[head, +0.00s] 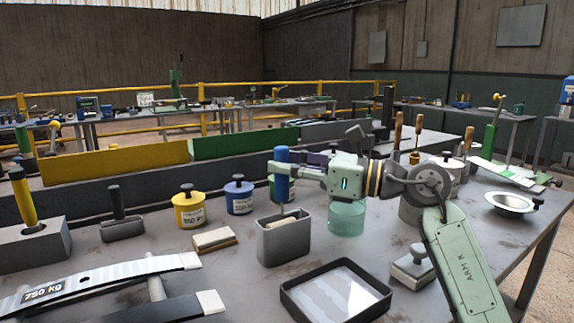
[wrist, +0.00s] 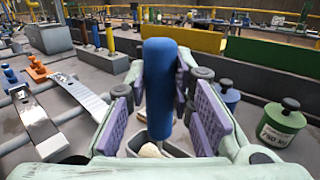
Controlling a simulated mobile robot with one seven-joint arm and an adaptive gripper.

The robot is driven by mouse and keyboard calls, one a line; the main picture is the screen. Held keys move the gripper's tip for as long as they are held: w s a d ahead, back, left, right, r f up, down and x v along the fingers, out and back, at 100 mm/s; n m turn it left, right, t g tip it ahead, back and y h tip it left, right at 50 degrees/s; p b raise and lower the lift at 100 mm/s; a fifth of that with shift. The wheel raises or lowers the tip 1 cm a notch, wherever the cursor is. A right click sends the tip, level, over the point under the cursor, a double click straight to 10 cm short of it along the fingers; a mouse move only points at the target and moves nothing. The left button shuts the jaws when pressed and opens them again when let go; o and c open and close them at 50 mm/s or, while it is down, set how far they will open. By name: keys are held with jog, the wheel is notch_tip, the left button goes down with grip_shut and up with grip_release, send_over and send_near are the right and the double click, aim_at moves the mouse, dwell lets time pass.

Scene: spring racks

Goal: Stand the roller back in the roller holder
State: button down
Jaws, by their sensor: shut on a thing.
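The roller has a blue handle (head: 282,175) that stands about upright in my gripper (head: 296,172). Below the handle a thin shaft leads down to a cream part at the mouth of the grey open-topped roller holder (head: 283,246). The cream part looks sunk inside the holder's rim; whether it rests on the bottom is hidden. In the wrist view the blue handle (wrist: 160,85) is between the purple pads of my gripper (wrist: 170,112), which is shut on it. The holder's rim (wrist: 132,146) shows below, partly hidden by the fingers.
A shallow black tray (head: 291,296) lies in front of the holder. A brush-like block (head: 214,239) lies left of it. Blue (head: 239,198) and yellow (head: 189,209) pots stand behind left. A green glass jar (head: 347,218) stands close on the right.

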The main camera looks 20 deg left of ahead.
aim_at(287, 147)
jog(key=shift+f+b, duration=0.75)
jog(key=shift+f, duration=0.2)
jog(key=c, duration=1.3)
grip_release()
jog(key=shift+o, duration=0.5)
jog(key=o, duration=0.4)
jog(key=shift+c, duration=0.2)
jog(key=shift+f, duration=0.1)
jog(key=shift+s, duration=0.1)
jog(key=shift+a+r+p, duration=0.15)
jog(key=shift+r+p, duration=0.4)
jog(key=shift+r, duration=0.25)
jog(key=shift+r+p, duration=1.55)
jog(key=shift+r, duration=1.3)
